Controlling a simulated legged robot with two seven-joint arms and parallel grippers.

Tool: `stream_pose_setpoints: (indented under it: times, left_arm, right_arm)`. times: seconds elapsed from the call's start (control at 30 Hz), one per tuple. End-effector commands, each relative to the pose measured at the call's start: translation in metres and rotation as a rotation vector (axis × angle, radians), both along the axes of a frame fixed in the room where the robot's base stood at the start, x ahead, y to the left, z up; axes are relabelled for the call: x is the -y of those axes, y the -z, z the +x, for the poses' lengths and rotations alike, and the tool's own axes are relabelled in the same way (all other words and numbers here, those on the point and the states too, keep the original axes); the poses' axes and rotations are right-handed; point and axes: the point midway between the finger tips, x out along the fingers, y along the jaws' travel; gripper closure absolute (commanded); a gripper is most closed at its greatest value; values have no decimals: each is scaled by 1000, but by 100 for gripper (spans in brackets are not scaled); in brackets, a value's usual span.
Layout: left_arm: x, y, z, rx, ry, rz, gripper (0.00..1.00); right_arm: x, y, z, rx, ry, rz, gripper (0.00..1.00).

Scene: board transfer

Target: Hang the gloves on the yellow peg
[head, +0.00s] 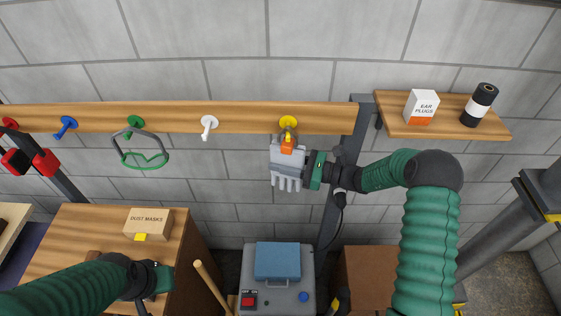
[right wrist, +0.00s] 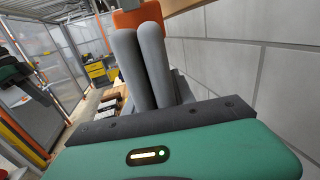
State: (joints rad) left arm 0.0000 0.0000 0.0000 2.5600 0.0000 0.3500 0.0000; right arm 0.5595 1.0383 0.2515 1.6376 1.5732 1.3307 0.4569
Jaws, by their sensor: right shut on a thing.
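The grey gloves (head: 287,168) with an orange tab (head: 287,146) at the top hang fingers down just under the yellow peg (head: 288,122) on the wooden rail. A yellow loop above the tab overlaps the peg's front; I cannot tell whether it is around the peg. My right gripper (head: 306,170) is shut on the gloves from their right side. The right wrist view shows the grey gloves (right wrist: 150,65) and the orange tab (right wrist: 140,18) close up. My left gripper (head: 152,284) is low at the left, over the wooden bench; its jaws are unclear.
The wooden rail (head: 245,119) also has white (head: 208,126), green and blue pegs. A green-framed visor (head: 140,152) and red ear muffs (head: 44,162) hang left. A shelf (head: 445,125) at right bears an ear plugs box and a bottle. A dust masks box (head: 149,222) sits on the bench.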

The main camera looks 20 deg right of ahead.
Motion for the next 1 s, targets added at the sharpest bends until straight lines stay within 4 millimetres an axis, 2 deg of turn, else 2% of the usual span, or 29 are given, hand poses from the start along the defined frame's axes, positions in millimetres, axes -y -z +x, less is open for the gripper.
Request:
stream_pose_setpoints:
  times: [0.03,0.2,0.23,0.57,0.73,1.0]
  left_arm:
    - [0,0,0,0,0,0,100]
    - [0,0,0,0,0,0,100]
    - [0,0,0,0,0,0,100]
    - [0,2,0,0,0,0,100]
    - [0,16,0,0,0,0,100]
    - [0,44,0,0,0,0,100]
  right_arm:
    - [0,0,0,1,0,1,68]
    - [0,0,0,0,0,0,46]
    - [0,0,0,0,0,0,44]
    - [3,1,-1,-1,1,-1,44]
    - [29,5,-16,0,5,0,44]
    - [98,7,-56,1,6,-2,44]
